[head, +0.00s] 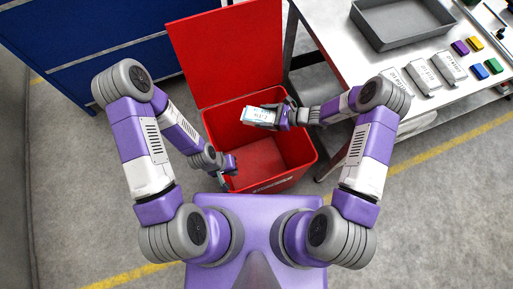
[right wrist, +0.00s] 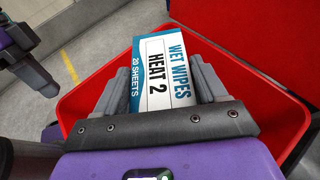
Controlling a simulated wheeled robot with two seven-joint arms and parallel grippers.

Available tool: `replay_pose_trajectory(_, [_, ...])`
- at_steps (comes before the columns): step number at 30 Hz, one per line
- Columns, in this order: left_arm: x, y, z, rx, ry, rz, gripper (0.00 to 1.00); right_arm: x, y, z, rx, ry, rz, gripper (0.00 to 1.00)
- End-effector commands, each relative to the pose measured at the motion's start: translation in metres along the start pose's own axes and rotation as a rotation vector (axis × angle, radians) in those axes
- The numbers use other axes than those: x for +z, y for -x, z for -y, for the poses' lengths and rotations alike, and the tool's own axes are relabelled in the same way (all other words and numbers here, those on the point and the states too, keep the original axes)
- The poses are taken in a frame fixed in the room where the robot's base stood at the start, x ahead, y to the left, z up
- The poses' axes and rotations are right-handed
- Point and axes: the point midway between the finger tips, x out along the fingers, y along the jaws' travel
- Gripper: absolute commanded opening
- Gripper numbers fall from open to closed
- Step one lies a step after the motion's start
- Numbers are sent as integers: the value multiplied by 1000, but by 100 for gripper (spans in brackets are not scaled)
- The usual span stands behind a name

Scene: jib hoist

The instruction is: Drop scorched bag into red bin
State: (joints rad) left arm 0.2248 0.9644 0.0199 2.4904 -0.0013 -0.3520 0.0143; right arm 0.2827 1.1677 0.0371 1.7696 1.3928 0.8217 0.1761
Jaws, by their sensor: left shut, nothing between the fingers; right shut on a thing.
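The red bin (head: 302,168) stands on the floor in front of me with its red lid (head: 224,62) swung up and open. My right gripper (head: 272,116) is shut on a white and blue wet wipes bag (head: 256,116) over the bin's opening. In the right wrist view the bag (right wrist: 158,75) reads "WET WIPES HEAT 2, 20 SHEETS" and sits between both fingers, above the bin's red rim. I cannot see scorch marks on its visible face. My left gripper (head: 226,178) is shut and empty at the bin's near left edge.
A steel table (head: 345,70) on the right bears a grey tray (head: 400,45), several pale bags (head: 424,76) and small coloured blocks (head: 479,71). A blue cabinet (head: 120,45) stands behind left. Grey floor is clear on both sides of me.

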Motion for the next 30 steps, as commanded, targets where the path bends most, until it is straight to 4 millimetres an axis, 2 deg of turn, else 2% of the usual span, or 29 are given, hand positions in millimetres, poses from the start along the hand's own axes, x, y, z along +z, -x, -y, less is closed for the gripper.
replay_pose_trajectory(15, [-2, -37, 14, 0, 0, 0, 0, -49, -20, 0, 0, 0, 0, 43])
replay_pose_trajectory(26, [-2, -40, 15, 0, 0, 0, 0, -53, -22, 0, -1, 1, 1, 43])
replay_pose_trajectory(27, [-2, -40, 15, 0, 0, 0, 0, -53, -22, 0, -1, 0, 1, 76])
replay_pose_trajectory(30, [-2, -40, 15, 0, 0, 0, 0, -53, -22, 0, -1, 0, 1, 91])
